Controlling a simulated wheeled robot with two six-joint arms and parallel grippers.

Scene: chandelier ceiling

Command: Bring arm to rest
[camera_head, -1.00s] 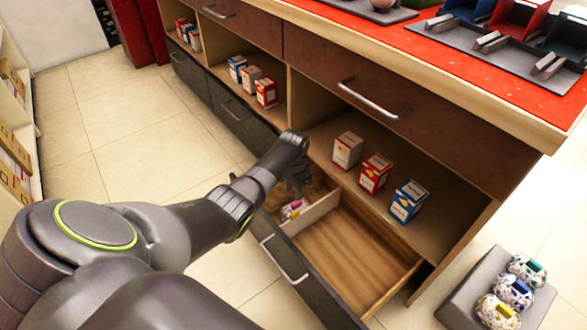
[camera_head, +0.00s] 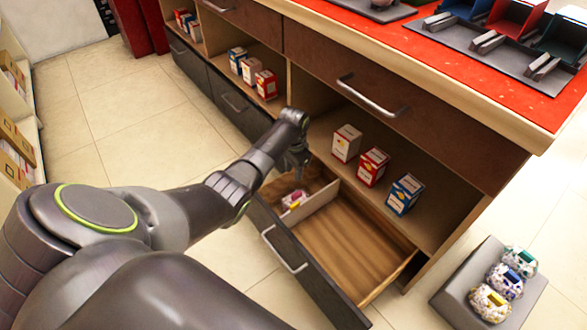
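My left arm comes in from the left, and its gripper (camera_head: 299,164) points down above the open lower drawer (camera_head: 350,240). The fingers are small and dark, and I cannot tell whether they are open or shut. A small pink and white item (camera_head: 293,199) lies in the drawer's left compartment, below the gripper and apart from it. The larger right compartment is empty bare wood. My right gripper is not in view.
A shelf above the drawer holds a white-red box (camera_head: 346,143), a red box (camera_head: 372,167) and a blue box (camera_head: 404,194). The counter (camera_head: 440,80) overhangs at right. A grey stand (camera_head: 462,284) with patterned items is at lower right. Floor at left is clear.

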